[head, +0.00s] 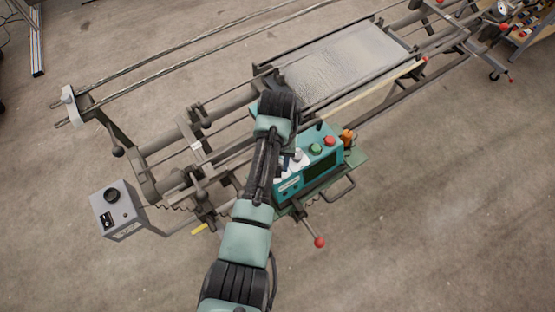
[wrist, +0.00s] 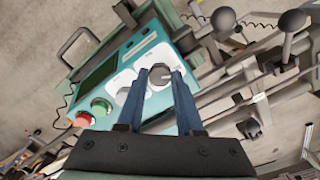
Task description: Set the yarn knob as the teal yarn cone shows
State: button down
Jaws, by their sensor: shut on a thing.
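The teal control box (head: 328,172) stands in front of the loom, with white dial plates on its panel; it also shows in the wrist view (wrist: 152,45). My gripper (wrist: 160,74) is shut on a dark grey knob (wrist: 161,71) with a light pointer mark, on one white dial plate (wrist: 154,87). Its blue fingers stand on either side of the knob. Another white dial (wrist: 122,84) is beside it. In the head view, my arm hides most of the dials. I cannot make out a teal yarn cone or the dial labels.
A green button (head: 315,149) and a red button (head: 330,140) are on the box. A red-ended lever (head: 319,241) sticks out in front. Loom rails lie behind; the floor at right is clear.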

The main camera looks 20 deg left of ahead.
jog(key=shift+w+r, duration=0.1)
dwell(0.3)
jog(key=c, duration=0.8)
grip_release()
jog(key=shift+c, duration=0.2)
notch_tip(320, 180, up, 13)
jog(key=p, duration=0.1)
